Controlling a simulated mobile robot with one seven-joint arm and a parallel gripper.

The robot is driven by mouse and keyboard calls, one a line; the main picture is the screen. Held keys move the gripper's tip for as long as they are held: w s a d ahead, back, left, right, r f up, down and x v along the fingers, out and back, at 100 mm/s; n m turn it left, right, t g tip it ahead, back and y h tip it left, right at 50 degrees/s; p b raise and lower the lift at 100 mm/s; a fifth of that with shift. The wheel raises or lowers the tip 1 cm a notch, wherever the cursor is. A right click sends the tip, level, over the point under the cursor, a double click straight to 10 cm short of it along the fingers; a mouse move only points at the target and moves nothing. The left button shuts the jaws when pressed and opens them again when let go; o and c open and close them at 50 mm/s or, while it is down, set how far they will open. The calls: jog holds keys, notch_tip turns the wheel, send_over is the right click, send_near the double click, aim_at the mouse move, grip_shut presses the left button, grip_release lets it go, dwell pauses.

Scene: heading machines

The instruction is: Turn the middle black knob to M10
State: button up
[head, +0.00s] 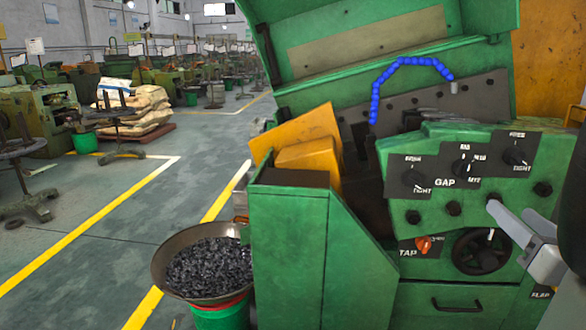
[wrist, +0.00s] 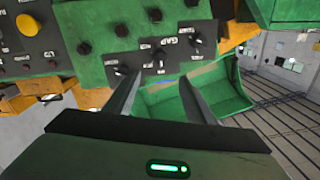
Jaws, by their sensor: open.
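The middle black knob (head: 463,166) sits on a dark plate on the green machine panel, between a left knob (head: 411,178) and a right knob (head: 516,155). Small white labels surround it, too small to read surely, so I cannot tell its setting. My gripper (head: 510,210) is open and empty at the lower right of the knob in the head view. In the wrist view the panel appears upside down; the middle knob (wrist: 158,57) lies just beyond and between my two open fingertips (wrist: 155,78), apart from them.
A row of smaller black knobs (head: 453,208) runs below. Under it are an orange-red switch (head: 424,244) and a black handwheel (head: 481,251). A green housing (head: 290,250) and a pan of dark metal parts (head: 208,264) stand left.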

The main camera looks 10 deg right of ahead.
jog(key=w+r+p, duration=0.1)
jog(key=p, duration=1)
send_near(467, 174)
jog(key=w, duration=0.3)
jog(key=w+d, duration=0.1)
jog(key=w, duration=0.5)
jog(key=shift+d+r, duration=0.1)
jog(key=shift+d, duration=0.3)
jog(key=c, duration=1)
